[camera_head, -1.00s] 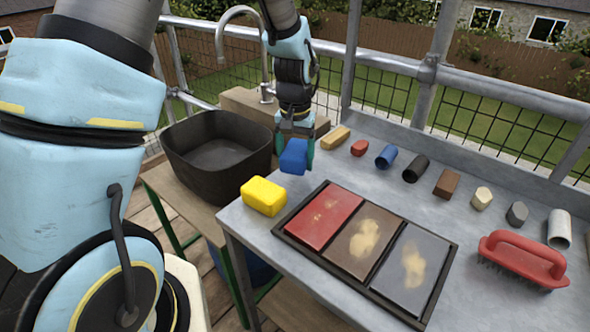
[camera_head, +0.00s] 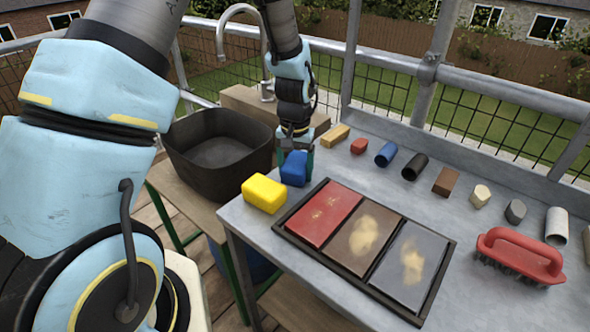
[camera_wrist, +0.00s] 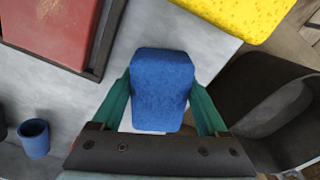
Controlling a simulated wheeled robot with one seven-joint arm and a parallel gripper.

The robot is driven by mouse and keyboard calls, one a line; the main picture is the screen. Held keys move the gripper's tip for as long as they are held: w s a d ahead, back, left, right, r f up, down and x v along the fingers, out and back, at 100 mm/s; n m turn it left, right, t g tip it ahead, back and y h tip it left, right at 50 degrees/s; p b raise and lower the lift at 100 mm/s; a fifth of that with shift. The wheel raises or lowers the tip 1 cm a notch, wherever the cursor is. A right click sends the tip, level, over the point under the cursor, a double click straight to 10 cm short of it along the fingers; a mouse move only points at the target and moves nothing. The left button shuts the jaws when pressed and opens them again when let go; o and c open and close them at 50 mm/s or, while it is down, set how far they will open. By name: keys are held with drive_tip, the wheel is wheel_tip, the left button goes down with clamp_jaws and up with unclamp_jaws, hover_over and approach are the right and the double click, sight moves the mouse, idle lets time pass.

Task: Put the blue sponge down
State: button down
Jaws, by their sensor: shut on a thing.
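The blue sponge (camera_head: 294,168) is between the fingers of my gripper (camera_head: 296,160) at the table's far left corner, behind the yellow sponge (camera_head: 265,194). In the wrist view the blue sponge (camera_wrist: 161,88) sits between the two green fingers of my gripper (camera_wrist: 160,100), which are shut on its sides. It is at or just above the grey table top (camera_wrist: 150,28); I cannot tell whether it touches. The yellow sponge also shows in the wrist view (camera_wrist: 235,12).
A black tray (camera_head: 372,288) with red, brown and grey tiles lies right of the sponges. A dark basin (camera_head: 185,165) stands left of the table. Several small blocks and cylinders line the back, and a red brush (camera_head: 520,255) lies at the right.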

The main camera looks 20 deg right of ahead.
sight(295, 164)
unclamp_jaws()
drive_tip(key=shift+s+a+f, duration=0.15)
drive_tip(key=shift+f, duration=0.4)
wheel_tip(295, 164, up, 13)
drive_tip(key=b, duration=0.2)
drive_tip(key=s+a+n, duration=0.1)
drive_tip(key=a+n, duration=0.2)
drive_tip(key=a, duration=1.1)
drive_tip(key=s+a+n+t, duration=0.1)
drive_tip(key=a+n, duration=0.2)
drive_tip(key=a, duration=1.2)
drive_tip(key=shift+s+r, duration=0.15)
drive_tip(key=shift+s, duration=0.2)
